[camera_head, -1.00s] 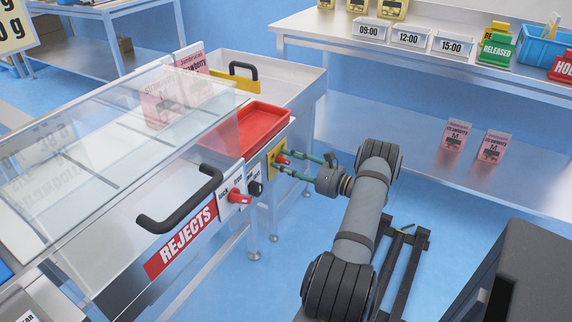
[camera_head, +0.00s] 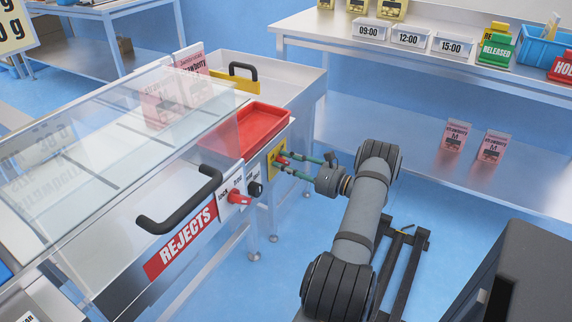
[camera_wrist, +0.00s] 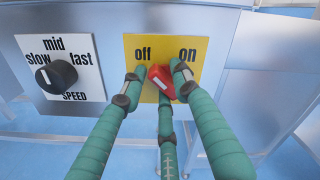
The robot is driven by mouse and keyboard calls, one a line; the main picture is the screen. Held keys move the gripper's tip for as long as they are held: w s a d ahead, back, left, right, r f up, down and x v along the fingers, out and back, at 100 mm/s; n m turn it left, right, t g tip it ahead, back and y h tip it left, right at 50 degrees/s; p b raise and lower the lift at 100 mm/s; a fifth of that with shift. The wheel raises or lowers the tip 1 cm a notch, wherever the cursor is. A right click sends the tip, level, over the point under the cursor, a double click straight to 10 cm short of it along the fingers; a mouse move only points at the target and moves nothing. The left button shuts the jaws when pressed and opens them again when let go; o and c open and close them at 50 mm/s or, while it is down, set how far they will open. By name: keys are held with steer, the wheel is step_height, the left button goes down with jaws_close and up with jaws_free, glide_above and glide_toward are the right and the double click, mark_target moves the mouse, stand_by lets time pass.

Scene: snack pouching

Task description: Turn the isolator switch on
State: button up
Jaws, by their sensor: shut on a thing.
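The isolator switch is a red knob (camera_wrist: 161,83) on a yellow plate (camera_wrist: 133,52), with "off" printed at the upper left and "on" at the upper right. In the wrist view its raised grip with a white mark leans, its upper end toward "off". My gripper (camera_wrist: 158,78) has three green fingers closed around the knob, one at each side and one below. In the head view my gripper (camera_head: 289,162) reaches the yellow plate (camera_head: 272,162) on the machine's right end from the right, and the fingers partly hide the knob.
A black speed dial (camera_wrist: 56,77) on a white plate is left of the switch. On the machine front are a red knob (camera_head: 237,197), a black handle (camera_head: 180,205) and a REJECTS label (camera_head: 186,240). A red tray (camera_head: 262,122) lies above. Open floor is below the switch.

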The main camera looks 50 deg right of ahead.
steer(key=shift+a+f+m, duration=0.2)
steer(key=shift+m, duration=0.1)
steer(key=m, duration=0.3)
steer(key=shift+m, duration=0.4)
steer(key=m, duration=0.4)
steer(key=shift+d+r+m+p, duration=0.2)
steer(key=shift+m+p, duration=0.1)
steer(key=shift+p, duration=0.1)
steer(key=m, duration=0.4)
steer(key=shift+r, duration=0.1)
steer(key=m, duration=0.4)
steer(key=shift+d+m, duration=0.2)
steer(key=shift+m, duration=0.1)
steer(key=shift+r, duration=0.1)
steer(key=o, duration=0.9)
steer(key=shift+r, duration=0.1)
steer(key=shift+d, duration=0.1)
